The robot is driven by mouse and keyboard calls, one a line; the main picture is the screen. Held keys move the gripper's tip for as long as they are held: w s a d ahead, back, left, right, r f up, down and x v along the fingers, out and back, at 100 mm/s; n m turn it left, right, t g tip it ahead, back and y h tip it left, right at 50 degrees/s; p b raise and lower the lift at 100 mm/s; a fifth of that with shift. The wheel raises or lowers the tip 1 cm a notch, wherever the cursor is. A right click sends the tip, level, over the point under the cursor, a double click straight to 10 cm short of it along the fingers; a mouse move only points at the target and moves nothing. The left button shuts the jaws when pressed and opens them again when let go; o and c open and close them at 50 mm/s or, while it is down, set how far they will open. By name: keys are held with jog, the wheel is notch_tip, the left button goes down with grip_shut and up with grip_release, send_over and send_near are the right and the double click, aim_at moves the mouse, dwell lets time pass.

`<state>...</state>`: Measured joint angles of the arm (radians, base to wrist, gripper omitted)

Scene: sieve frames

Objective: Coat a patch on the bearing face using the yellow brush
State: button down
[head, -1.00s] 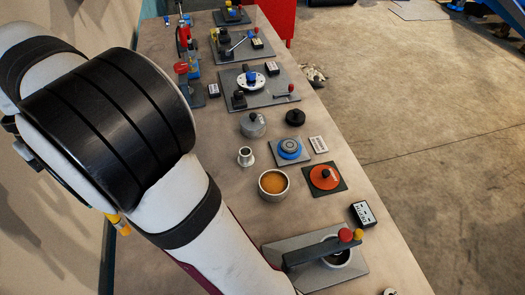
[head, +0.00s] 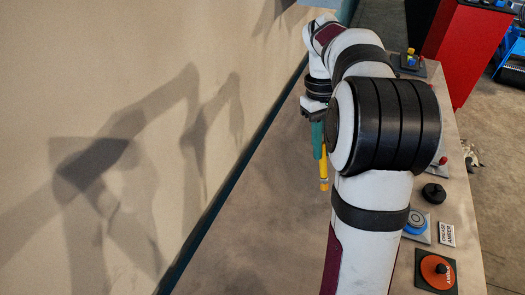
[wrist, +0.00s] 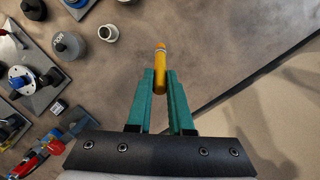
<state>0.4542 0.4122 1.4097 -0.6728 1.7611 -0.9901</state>
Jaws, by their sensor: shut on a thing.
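My gripper (head: 318,140) has green fingers and is shut on the yellow brush (head: 323,172), which hangs down over bare table near the wall. In the wrist view my gripper (wrist: 160,80) holds the brush (wrist: 160,62) between its fingertips, with one end sticking out beyond them. The brush touches nothing else that I can see. A white flanged disc with a blue hub (wrist: 20,78) lies on a grey plate at the left of the wrist view; I cannot tell whether it is the bearing face. The amber-filled bowl is not visible now.
A white cup (wrist: 108,33) and a grey knobbed pot (wrist: 66,46) stand left of the brush. An orange disc (head: 436,272), a blue ring piece (head: 415,222) and a black knob (head: 434,193) line the table's right side. The wall (head: 130,60) borders the left.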

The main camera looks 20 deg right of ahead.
jog(key=s+d+f+h, duration=0.1)
jog(key=s+d, duration=0.6)
jog(key=d, duration=0.4)
jog(key=s+d+f+h, duration=0.1)
jog(key=s+d, duration=0.7)
jog(key=d, duration=0.3)
jog(key=shift+n+t, duration=0.3)
jog(key=shift+t, duration=0.1)
jog(key=x, duration=0.5)
jog(key=shift+w+f, duration=0.2)
